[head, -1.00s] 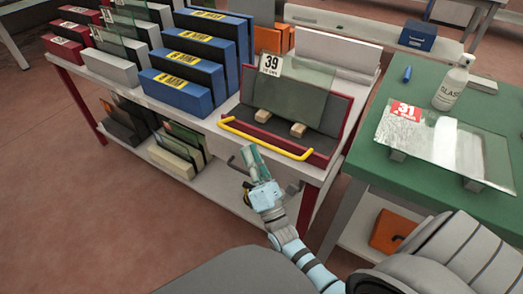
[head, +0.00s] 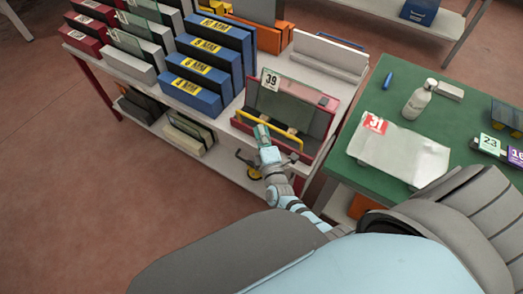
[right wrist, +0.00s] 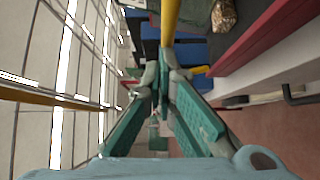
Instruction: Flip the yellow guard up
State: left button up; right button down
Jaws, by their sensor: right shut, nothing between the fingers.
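The yellow guard (head: 284,144) is a bar along the front of a red-edged dark holder (head: 327,121). A glass sheet (head: 283,105) tagged 39 leans in the holder on small wooden blocks. My right gripper (head: 261,130) is at the guard's front, over its middle, with fingers shut and empty. In the right wrist view the green fingertips (right wrist: 163,75) come together just below a yellow bar (right wrist: 170,18), which looks like the guard. I cannot tell whether they touch it. My left gripper is out of view.
Blue numbered blocks (head: 195,88) stand left of the holder on the white bench. A green table (head: 398,95) to the right carries a white bottle (head: 419,99) and a sheet tagged 31. A black handle and a yellow round part (head: 254,173) sit below the guard.

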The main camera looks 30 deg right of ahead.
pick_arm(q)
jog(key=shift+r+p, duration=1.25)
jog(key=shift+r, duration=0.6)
pick_arm(e)
jog(key=shift+w+d+r+m+g+y, duration=0.2)
jog(key=shift+w+d+r, duration=0.1)
jog(key=shift+d, duration=0.2)
jog(key=shift+w+d+r+m+g+y, duration=0.1)
jog(key=shift+w+d+r+m+g, duration=0.15)
jog(key=shift+d, duration=0.2)
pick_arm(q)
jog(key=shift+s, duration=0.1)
